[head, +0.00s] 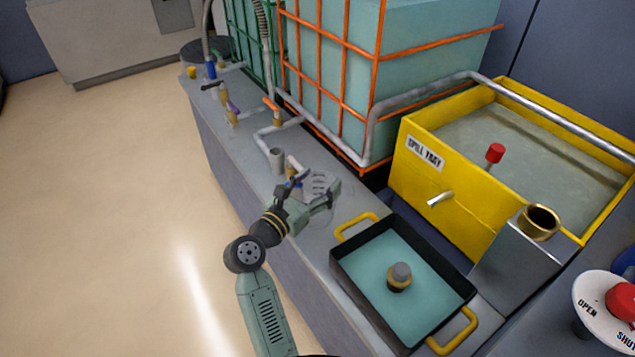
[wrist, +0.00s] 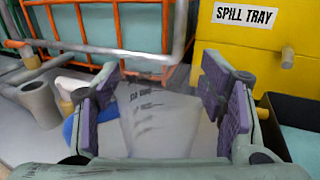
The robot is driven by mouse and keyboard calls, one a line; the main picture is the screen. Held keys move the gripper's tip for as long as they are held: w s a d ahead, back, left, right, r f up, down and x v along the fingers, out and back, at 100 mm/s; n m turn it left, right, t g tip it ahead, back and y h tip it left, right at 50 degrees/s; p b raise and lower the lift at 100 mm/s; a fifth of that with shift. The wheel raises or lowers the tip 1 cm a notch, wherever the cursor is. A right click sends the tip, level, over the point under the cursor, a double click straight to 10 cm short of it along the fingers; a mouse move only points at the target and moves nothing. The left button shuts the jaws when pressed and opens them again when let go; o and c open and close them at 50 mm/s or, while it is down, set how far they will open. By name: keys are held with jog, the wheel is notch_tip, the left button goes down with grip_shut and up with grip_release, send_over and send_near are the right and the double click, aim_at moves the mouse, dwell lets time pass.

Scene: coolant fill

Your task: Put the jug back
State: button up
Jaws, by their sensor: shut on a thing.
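The jug (wrist: 165,120) is a clear, pale vessel with faint dark markings, seen between the finger pads in the wrist view. My gripper (wrist: 160,100) is shut on it, with a purple pad on either side. In the head view my gripper (head: 312,193) is over the grey bench, left of the black tray. The jug is hard to make out there, because it is see-through and partly behind the fingers. I cannot tell whether its base touches the bench.
A black tray (head: 345,272) with yellow handles and teal liquid lies right of my gripper. The yellow spill tray (head: 450,200) stands behind it. An orange-caged tank (head: 345,70) and grey pipes border the bench's back. A short grey cup (head: 277,160) and valves stand to the left.

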jog(key=shift+f, duration=0.15)
jog(key=o, duration=1.9)
jog(key=shift+o, duration=0.2)
jog(key=shift+s+a+r, duration=0.1)
jog(key=shift+r, duration=0.1)
jog(key=b+v, duration=0.2)
jog(key=v, duration=0.9)
jog(key=shift+s+a+b, duration=0.2)
jog(key=shift+s+b, duration=0.15)
jog(key=shift+b, duration=0.05)
jog(key=shift+r, duration=0.15)
